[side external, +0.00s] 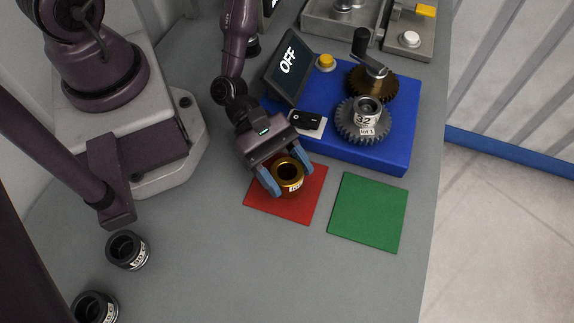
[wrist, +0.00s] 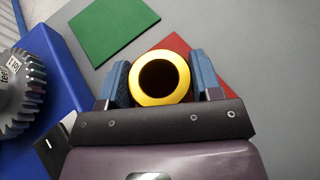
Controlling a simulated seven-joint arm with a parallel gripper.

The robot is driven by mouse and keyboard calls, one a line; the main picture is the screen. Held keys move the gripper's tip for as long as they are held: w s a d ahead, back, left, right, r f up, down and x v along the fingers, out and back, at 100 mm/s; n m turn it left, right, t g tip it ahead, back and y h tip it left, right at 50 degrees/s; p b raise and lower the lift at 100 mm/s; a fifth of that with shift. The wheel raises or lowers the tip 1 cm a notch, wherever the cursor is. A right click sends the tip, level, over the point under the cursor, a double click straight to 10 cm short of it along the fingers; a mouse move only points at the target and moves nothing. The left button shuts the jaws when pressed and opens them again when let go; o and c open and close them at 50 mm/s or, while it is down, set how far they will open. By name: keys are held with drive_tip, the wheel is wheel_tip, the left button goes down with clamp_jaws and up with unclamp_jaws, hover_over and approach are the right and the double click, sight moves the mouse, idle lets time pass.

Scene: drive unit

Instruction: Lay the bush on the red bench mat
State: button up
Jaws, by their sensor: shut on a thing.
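The bush is a brass-gold ring (side external: 288,174) with a dark bore and a small white label. My gripper (side external: 281,179) has its blue fingers on either side of the bush and is shut on it. The bush is over the red bench mat (side external: 304,207), at its upper left part; I cannot tell whether it touches the mat. In the wrist view the bush (wrist: 160,78) sits between the two blue fingers, bore facing the camera. The red mat (wrist: 176,44) shows partly behind it, mostly hidden by the bush and gripper.
A green mat (side external: 368,213) lies right of the red one. A blue base (side external: 382,158) carries a grey gear (side external: 352,131), a brass gear with a crank, a rocker switch and an OFF display (side external: 287,62). Two dark labelled rings (side external: 127,250) stand at lower left. The front bench is clear.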

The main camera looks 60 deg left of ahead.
sight(279, 163)
drive_tip(key=o, duration=1.2)
drive_tip(key=shift+f, duration=0.1)
drive_tip(key=shift+o, duration=0.2)
drive_tip(key=shift+v, duration=2.8)
drive_tip(key=shift+d, duration=0.1)
